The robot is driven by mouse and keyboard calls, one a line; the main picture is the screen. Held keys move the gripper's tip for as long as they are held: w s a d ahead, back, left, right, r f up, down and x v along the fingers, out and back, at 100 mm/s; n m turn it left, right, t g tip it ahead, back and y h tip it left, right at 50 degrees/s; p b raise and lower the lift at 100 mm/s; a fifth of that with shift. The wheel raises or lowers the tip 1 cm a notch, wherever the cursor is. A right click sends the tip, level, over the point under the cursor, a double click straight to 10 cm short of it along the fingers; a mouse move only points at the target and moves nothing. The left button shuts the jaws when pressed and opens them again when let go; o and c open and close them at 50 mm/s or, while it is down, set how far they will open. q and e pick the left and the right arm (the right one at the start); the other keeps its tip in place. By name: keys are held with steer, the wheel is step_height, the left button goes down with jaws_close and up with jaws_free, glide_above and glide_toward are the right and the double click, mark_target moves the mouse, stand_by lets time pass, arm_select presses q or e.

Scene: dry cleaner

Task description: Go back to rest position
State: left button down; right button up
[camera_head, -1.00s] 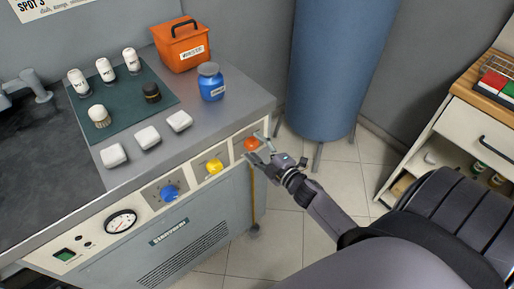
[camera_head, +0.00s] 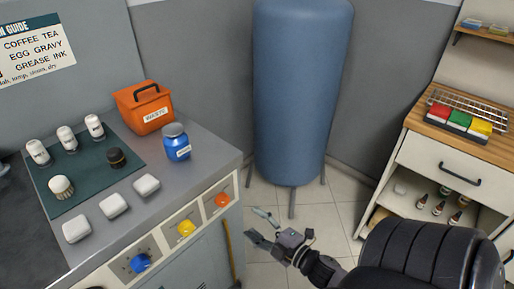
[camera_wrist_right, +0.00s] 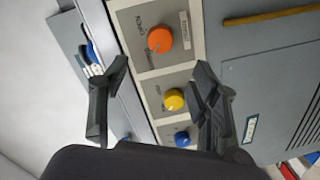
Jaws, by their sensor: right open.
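My right gripper (camera_head: 262,228) is open and empty in the head view, over the floor to the right of the spotting station's front panel. In the right wrist view, the open fingers of my right gripper (camera_wrist_right: 157,98) frame the panel at a distance. The orange knob (camera_wrist_right: 160,40), yellow knob (camera_wrist_right: 174,100) and blue knob (camera_wrist_right: 182,139) show there, apart from the fingers. In the head view the orange knob (camera_head: 222,199), yellow knob (camera_head: 186,228) and blue knob (camera_head: 140,263) are left of the gripper. My left gripper is not in view.
The counter (camera_head: 205,145) holds an orange waste bin (camera_head: 144,108), a blue jar (camera_head: 177,142), white bottles and white blocks on or near a green mat (camera_head: 90,185). A blue tank (camera_head: 300,90) stands behind. A wooden-topped cabinet (camera_head: 425,155) is at right. Floor between is clear.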

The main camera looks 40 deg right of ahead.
steer(key=shift+f, duration=0.1)
stand_by(0.5)
steer(key=s+a+f+m+g+h, duration=0.15)
steer(key=s+f+m+g, duration=0.25)
steer(key=f, duration=1)
steer(key=s+a+f+m+g, duration=0.25)
steer(key=s+f, duration=0.25)
steer(key=f, duration=0.8)
steer(key=s+a+f+m+g, duration=0.2)
steer(key=s+a+f+g, duration=0.1)
steer(key=s+f, duration=0.5)
steer(key=s+a+f+m+g, duration=0.2)
steer(key=s+f+g, duration=0.4)
steer(key=s, duration=0.9)
step_height(320, 180, down, 3)
steer(key=shift+a+r+m, duration=0.1)
steer(key=shift+a+m, duration=0.25)
steer(key=shift+a, duration=0.1)
